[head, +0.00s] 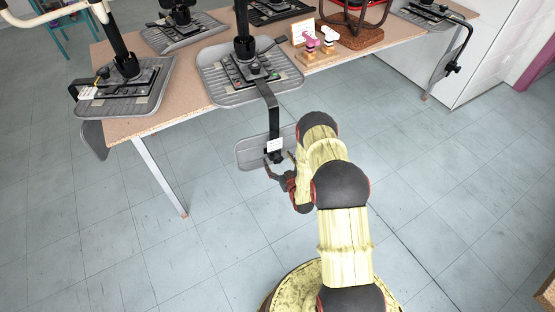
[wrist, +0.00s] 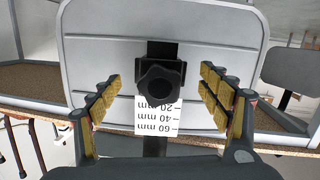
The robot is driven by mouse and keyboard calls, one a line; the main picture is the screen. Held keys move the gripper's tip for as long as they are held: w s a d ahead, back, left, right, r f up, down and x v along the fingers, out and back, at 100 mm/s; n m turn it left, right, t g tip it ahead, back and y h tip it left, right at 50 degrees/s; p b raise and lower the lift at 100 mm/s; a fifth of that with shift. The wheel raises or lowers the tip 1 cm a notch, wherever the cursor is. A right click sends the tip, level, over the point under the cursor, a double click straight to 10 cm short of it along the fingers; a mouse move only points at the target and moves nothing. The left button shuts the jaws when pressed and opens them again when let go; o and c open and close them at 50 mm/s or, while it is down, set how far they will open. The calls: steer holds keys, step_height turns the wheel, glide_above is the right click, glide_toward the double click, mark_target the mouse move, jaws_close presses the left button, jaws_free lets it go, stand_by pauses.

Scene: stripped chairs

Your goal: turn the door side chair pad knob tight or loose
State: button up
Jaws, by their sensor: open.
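A black lobed knob (wrist: 160,86) sits on a black bracket in the middle of the wrist view, in front of a grey chair pad (wrist: 105,40). A white scale label (wrist: 158,118) with mm marks is by the knob. In the head view the pad (head: 246,154) hangs from a black bar (head: 272,110) below the table's front edge; its knob is small there, partly hidden by my fingers. My gripper (head: 280,164) is open, its yellow-padded fingers to the left and right of the knob, apart from it. The frames do not name which side is the door side.
A stripped chair seat (head: 212,85) lies upside down on the brown table (head: 180,110), with several others beside and behind it. A small stand with pink and black knobs (head: 318,48) is on the table. A table leg (head: 160,178) stands left; the floor in front is clear.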

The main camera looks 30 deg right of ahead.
mark_target(279, 161)
steer(key=shift+s+a+r+p, duration=0.15)
steer(key=shift+s+p, duration=0.15)
steer(key=shift+s, duration=0.6)
steer(key=shift+s+a+r+p, duration=0.15)
steer(key=shift+s+p, duration=0.15)
steer(key=shift+s, duration=0.65)
steer(key=shift+s+r+p, duration=0.15)
steer(key=shift+s+p, duration=0.15)
steer(key=shift+s, duration=0.8)
